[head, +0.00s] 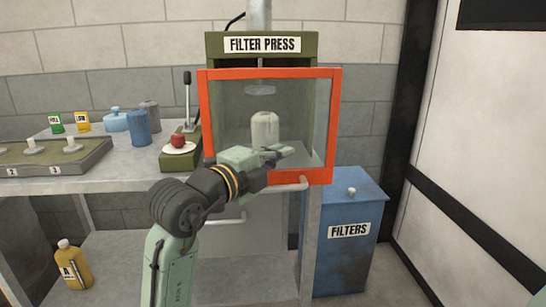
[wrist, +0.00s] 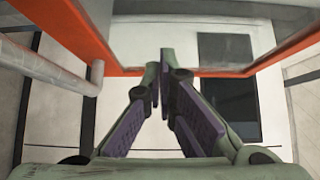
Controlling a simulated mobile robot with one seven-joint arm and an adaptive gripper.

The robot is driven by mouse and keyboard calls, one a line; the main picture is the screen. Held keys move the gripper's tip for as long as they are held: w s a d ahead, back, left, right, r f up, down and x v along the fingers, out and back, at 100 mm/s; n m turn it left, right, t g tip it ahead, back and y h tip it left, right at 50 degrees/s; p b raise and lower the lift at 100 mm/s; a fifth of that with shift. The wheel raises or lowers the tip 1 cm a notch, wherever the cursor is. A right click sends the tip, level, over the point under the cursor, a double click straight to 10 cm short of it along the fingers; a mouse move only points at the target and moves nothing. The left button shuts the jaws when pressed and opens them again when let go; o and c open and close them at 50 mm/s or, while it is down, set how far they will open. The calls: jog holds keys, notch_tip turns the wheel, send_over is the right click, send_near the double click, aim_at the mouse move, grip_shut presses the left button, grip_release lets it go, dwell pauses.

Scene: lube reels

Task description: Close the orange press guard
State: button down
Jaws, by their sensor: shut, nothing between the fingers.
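The orange press guard (head: 322,177) is a framed clear pane in front of the filter press (head: 217,45). Its right edge looks taller and extends past the press body, so it appears partly swung out; I cannot tell the exact gap. A pale bar handle (head: 290,187) is at its lower edge, and a pale bar shows at left in the wrist view (wrist: 50,68). My gripper (head: 284,151) is shut and empty, in front of the lower pane. In the wrist view my fingertips (wrist: 165,58) overlap the orange lower rail (wrist: 215,72); contact is unclear.
A pale filter canister (head: 264,130) stands behind the pane. A blue filters bin (head: 350,255) stands below right. Open floor lies further right.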

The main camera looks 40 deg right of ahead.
jog(key=shift+w+d, duration=0.3)
jog(key=shift+w, duration=0.2)
